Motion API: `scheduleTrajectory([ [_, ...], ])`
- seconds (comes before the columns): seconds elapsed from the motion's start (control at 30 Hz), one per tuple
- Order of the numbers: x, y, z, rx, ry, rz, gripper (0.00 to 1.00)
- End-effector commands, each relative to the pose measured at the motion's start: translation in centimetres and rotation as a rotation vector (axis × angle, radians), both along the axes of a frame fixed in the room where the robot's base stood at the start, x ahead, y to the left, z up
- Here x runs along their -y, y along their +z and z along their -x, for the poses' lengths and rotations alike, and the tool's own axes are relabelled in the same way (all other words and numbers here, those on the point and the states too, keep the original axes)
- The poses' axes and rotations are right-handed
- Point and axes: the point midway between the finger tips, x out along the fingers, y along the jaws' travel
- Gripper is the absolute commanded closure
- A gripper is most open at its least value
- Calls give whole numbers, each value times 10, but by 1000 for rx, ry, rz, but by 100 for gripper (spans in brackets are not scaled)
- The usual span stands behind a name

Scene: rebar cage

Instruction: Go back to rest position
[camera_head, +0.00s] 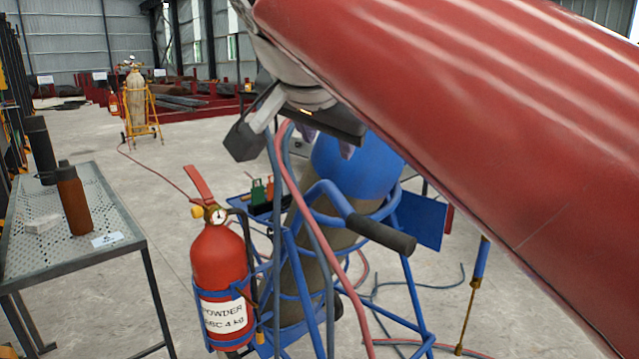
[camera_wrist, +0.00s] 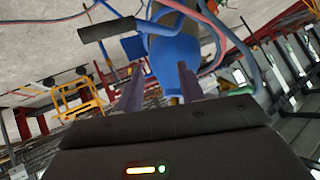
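My gripper (camera_head: 335,146) hangs under the large red arm link at the upper middle of the head view, in front of or above the blue top of a gas cylinder (camera_head: 355,170). Its fingers are partly hidden there. In the wrist view my gripper (camera_wrist: 160,72) shows two fingers standing apart, with nothing clearly held between them. The cylinder's blue top (camera_wrist: 174,60) appears beyond the fingers. I cannot tell whether a finger touches it.
A blue cylinder cart (camera_head: 408,288) with black handles and loose hoses (camera_head: 318,260) stands close below the arm. A red fire extinguisher (camera_head: 218,262) is strapped to it. A perforated metal table (camera_head: 70,257) holding bottles (camera_head: 73,200) stands left. Open concrete floor (camera_head: 185,150) lies behind.

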Motion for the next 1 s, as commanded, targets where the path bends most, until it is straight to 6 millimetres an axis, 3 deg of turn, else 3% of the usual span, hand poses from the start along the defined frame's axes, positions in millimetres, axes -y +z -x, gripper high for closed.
scheduleTrajectory([
  [0.1, 42, -61, 9, -115, 91, 118, 62],
  [0.3, 99, -173, 42, -283, 261, 217, 62],
  [0.5, 135, -279, 91, -375, 388, 225, 62],
  [0.6, 142, -314, 109, -393, 425, 220, 62],
  [0.73, 145, -337, 122, -400, 450, 216, 62],
  [1.0, 145, -343, 124, -403, 458, 216, 62],
])
